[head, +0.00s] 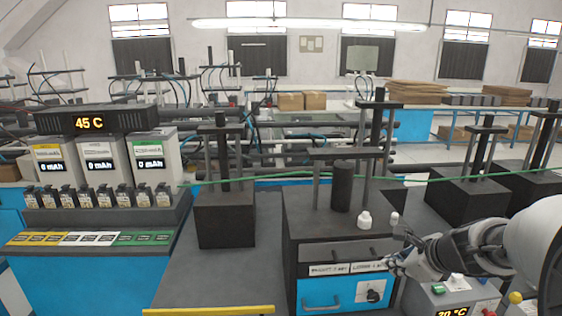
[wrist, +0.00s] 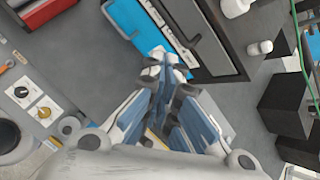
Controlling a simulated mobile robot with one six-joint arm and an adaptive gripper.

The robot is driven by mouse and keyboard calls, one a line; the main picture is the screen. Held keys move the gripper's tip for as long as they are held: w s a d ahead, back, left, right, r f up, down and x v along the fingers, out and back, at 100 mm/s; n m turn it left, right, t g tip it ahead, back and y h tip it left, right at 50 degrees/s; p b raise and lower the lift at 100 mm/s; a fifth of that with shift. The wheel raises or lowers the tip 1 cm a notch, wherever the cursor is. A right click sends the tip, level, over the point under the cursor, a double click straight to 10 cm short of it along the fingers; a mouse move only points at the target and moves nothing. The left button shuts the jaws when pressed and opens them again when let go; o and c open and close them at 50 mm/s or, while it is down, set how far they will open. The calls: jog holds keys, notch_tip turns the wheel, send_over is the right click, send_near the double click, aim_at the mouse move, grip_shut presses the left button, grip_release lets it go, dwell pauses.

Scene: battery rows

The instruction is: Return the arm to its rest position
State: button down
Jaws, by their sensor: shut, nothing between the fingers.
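My gripper (head: 398,262) is shut and empty at the lower right of the head view, in front of the black press cabinet (head: 305,219). In the wrist view my gripper (wrist: 172,62) points toward the blue drawer front (wrist: 143,28) of that cabinet. The blue drawer also shows in the head view (head: 322,300), with a label strip above it and a dial at its right. My arm reaches in from the right edge. I cannot tell whether the fingertips touch the cabinet.
A temperature display box (head: 452,310) sits below my arm. A green cable (head: 450,178) crosses behind. A battery rack (head: 105,205) stands at left. Grey bench surface (head: 235,275) is clear beside the cabinet.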

jog(key=s+a+r+n+g+b, duration=0.1)
jog(key=s+a+r+n, duration=0.2)
jog(key=s+a+n, duration=0.7)
jog(key=s+a+f+n+g+h+b, duration=0.1)
jog(key=s+a+f+n, duration=0.1)
jog(key=s+n, duration=0.6)
jog(key=s+a+f+n+g+h+b, duration=0.1)
jog(key=s+a+f+n, duration=0.1)
jog(key=s+n, duration=0.7)
jog(key=shift+s+a+g, duration=0.3)
jog(key=shift+s+a, duration=0.1)
jog(key=shift+s, duration=0.85)
